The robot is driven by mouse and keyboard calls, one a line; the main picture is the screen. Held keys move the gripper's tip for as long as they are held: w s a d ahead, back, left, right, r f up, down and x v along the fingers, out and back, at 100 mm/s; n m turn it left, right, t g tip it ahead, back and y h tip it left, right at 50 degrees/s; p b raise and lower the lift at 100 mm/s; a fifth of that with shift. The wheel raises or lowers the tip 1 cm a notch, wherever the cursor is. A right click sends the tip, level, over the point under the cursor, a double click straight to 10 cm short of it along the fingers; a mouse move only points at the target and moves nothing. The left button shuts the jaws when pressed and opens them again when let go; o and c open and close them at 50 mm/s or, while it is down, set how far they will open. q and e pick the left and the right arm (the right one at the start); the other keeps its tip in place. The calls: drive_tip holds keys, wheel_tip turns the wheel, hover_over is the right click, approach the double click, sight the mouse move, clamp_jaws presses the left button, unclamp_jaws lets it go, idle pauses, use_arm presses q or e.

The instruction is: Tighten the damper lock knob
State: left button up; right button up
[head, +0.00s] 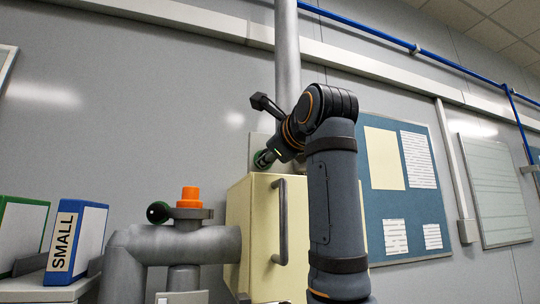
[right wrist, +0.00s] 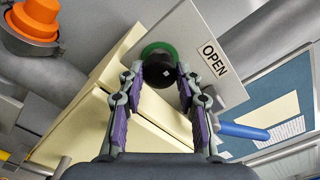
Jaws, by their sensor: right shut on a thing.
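The damper lock knob is a dark round knob (right wrist: 159,72) with a green ring around its base, in the upper middle of the right wrist view. It stands in front of a pale plate (right wrist: 205,28) labelled "OPEN". My right gripper (right wrist: 160,76) has its two fingers on either side of the knob, shut on it. In the head view my right gripper (head: 268,157) is small, at the upper left of the yellow cabinet, with a green bit of the knob (head: 261,160) showing. My left gripper is in neither view.
A yellow cabinet (head: 255,235) with a dark handle stands just below. A blue bar (right wrist: 240,130) passes beside the right finger. At left are a grey pipe (head: 195,246) with an orange cap (head: 189,196) and binders (head: 75,240). A vertical duct (head: 287,55) rises above.

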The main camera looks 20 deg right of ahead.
drive_tip(key=o, duration=0.8)
drive_tip(key=shift+w+f, duration=0.1)
drive_tip(key=shift+f, duration=0.15)
drive_tip(key=o, duration=0.4)
drive_tip(key=shift+s+r, duration=0.15)
drive_tip(key=shift+s, duration=0.1)
drive_tip(key=shift+c, duration=0.2)
drive_tip(key=s, duration=1.2)
drive_tip(key=shift+d, duration=0.25)
